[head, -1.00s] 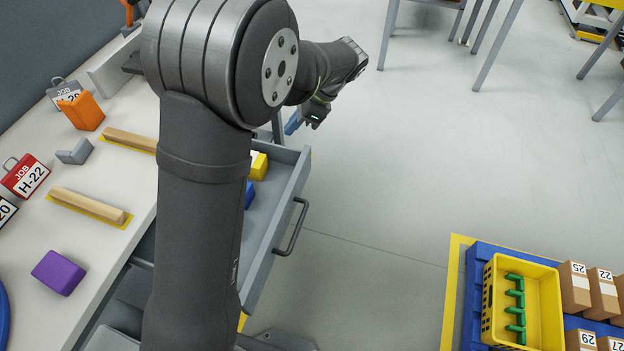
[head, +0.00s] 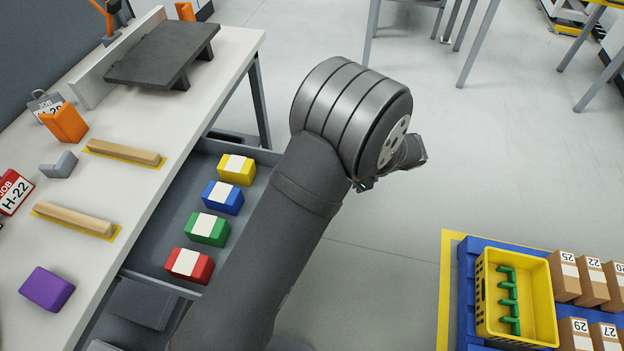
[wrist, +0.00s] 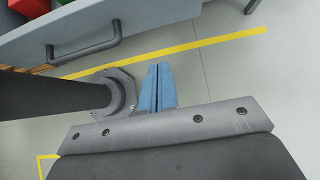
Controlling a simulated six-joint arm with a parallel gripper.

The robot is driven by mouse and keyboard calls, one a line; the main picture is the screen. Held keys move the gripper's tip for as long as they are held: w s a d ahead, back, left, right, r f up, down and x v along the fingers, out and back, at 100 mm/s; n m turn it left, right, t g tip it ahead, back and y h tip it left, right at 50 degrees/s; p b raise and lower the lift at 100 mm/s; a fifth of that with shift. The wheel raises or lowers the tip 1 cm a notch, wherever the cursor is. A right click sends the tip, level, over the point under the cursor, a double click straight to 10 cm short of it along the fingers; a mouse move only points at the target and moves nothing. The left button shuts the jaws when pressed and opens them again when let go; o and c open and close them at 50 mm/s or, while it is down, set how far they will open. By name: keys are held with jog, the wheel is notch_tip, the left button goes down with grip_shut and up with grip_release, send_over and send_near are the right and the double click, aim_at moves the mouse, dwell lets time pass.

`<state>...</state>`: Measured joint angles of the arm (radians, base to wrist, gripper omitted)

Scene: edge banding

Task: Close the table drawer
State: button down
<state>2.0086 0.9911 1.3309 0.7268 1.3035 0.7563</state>
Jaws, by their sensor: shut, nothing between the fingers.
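The table drawer (head: 178,215) stands open, pulled out to the right from under the white table (head: 140,187). Colored blocks, yellow, blue, green and red, lie in it in a row. My arm hides its front and handle in the head view. In the wrist view the grey drawer front (wrist: 160,18) and its dark bar handle (wrist: 85,42) show at the top left. My gripper (wrist: 158,68) shows there as two blue fingers pressed together, empty, below and right of the handle and apart from it. The fingers are hidden in the head view.
A blue pallet with a yellow crate (head: 540,300) and cardboard boxes (head: 593,282) stands at the lower right. The floor (head: 480,150) right of my arm is clear. On the table lie wooden bars (head: 75,219) and a purple block (head: 47,288).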

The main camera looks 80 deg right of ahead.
jog(key=w+r+x, duration=0.2)
jog(key=x, duration=1)
jog(key=shift+w+f, duration=0.15)
jog(key=shift+w, duration=0.15)
jog(key=w, duration=3.2)
jog(key=shift+w, duration=0.75)
